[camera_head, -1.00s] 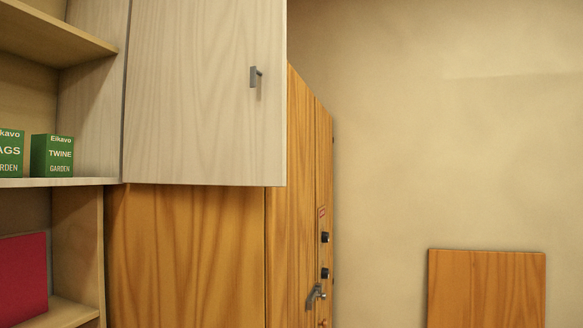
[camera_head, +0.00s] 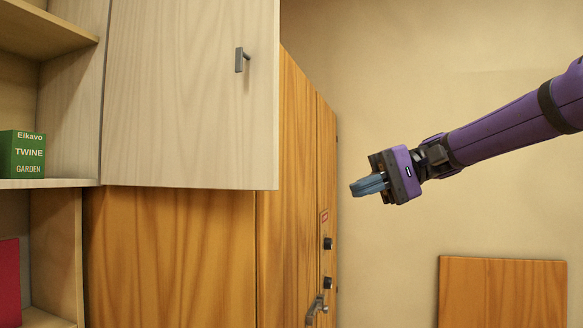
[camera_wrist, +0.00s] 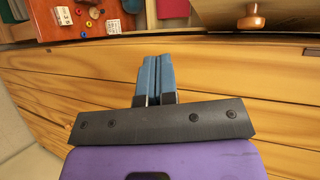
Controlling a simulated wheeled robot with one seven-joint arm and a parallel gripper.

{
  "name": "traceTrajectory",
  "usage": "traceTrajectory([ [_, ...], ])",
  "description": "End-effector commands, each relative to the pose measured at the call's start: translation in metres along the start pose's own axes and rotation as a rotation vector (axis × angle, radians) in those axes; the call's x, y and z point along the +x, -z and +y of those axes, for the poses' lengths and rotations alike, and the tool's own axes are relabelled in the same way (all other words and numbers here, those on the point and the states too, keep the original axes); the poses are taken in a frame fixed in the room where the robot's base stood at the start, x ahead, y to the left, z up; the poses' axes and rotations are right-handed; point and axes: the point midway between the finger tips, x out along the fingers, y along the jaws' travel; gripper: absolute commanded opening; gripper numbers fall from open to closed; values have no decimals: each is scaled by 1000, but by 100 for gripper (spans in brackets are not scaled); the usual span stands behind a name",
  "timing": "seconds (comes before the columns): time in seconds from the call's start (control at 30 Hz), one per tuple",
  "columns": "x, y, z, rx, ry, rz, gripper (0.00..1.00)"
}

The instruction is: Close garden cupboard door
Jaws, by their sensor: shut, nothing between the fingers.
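The garden cupboard door (camera_head: 180,110) is a pale wood panel with a grey bar handle (camera_head: 243,60). It stands open to the right of open shelves, where a green Eikavo twine box (camera_head: 22,154) sits. My gripper (camera_head: 356,187) is to the right of the door's free edge, apart from it in the picture, with blue-grey fingers shut and empty. The fingers also show in the wrist view (camera_wrist: 156,62), against orange wood. The door is not recognizable in the wrist view.
A tall orange wood cabinet (camera_head: 170,255) stands behind and below the door, with dark knobs and a lever handle (camera_head: 316,308) on its side. A lower orange panel (camera_head: 502,290) is at the right.

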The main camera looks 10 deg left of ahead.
Motion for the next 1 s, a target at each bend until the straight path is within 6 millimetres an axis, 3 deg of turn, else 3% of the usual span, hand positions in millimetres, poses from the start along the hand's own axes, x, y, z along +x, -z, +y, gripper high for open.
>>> traceTrajectory([
  [0.03, 0, 14, -7, -13, 65, -32, 0],
  [0.2, -4, 40, -28, -61, 241, -110, 0],
  [0.47, -3, 50, -39, -87, 326, -148, 0],
  [0.67, 23, 46, -47, -86, 325, -149, 0],
  [1.0, 82, 36, -66, -86, 324, -148, 0],
])
